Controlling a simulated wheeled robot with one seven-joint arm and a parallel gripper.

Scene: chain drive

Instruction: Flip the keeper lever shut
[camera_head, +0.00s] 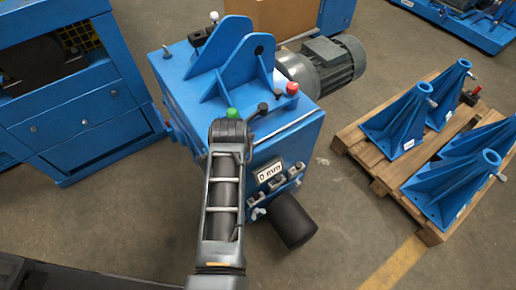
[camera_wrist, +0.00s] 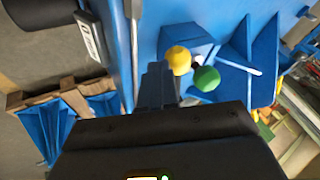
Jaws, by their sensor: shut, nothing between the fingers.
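My gripper (camera_wrist: 157,80) is shut and empty in the wrist view. Its fingertips are beside a yellow ball knob (camera_wrist: 178,60), with a green ball knob (camera_wrist: 207,78) just to the right. Whether the fingers touch the yellow knob, I cannot tell. In the head view the green knob (camera_head: 232,113) shows just past the end of my arm, which hides the yellow one and my fingertips. The knobs are on a blue machine housing (camera_head: 180,75). I cannot tell for sure which knob belongs to the keeper lever, or its angle.
Two upright blue plates (camera_head: 222,72) stand on the housing, with a red knob (camera_head: 292,88) and black knobs (camera_head: 263,107) near them. A grey motor (camera_head: 330,65) is behind. A black cylinder (camera_head: 292,222) sticks out in front. A pallet (camera_head: 378,170) with blue brackets stands right.

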